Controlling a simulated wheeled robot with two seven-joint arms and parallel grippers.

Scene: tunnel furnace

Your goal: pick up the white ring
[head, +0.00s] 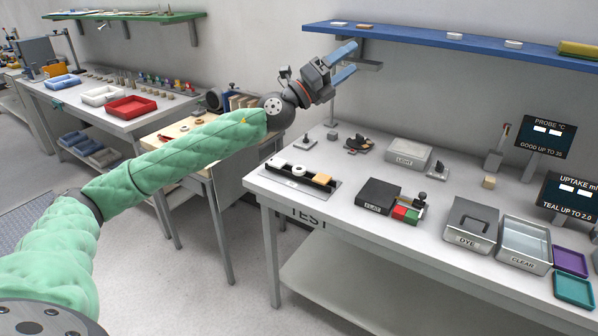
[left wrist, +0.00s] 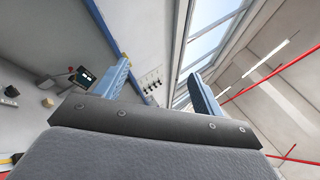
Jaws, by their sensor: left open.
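A small white round piece (head: 299,170), which looks like the white ring, sits in a narrow dark tray (head: 283,179) at the near left corner of the TEST table. Another white piece (head: 279,162) and a tan block (head: 321,178) sit either side of it; they are too small to tell a hole. My left gripper (head: 346,62) is raised well above the table, near the blue wall shelf, with blue fingers apart and empty. The left wrist view shows the open fingers (left wrist: 160,75) pointing towards wall and ceiling windows. My right gripper is not in view.
The TEST table (head: 350,228) also holds a black box (head: 377,195), a LIGHT box (head: 408,153), a DYE box (head: 471,223) and a CLEAR bin (head: 524,245). The blue shelf (head: 440,45) overhangs its back. A wooden-topped bench (head: 185,128) stands left, below my arm.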

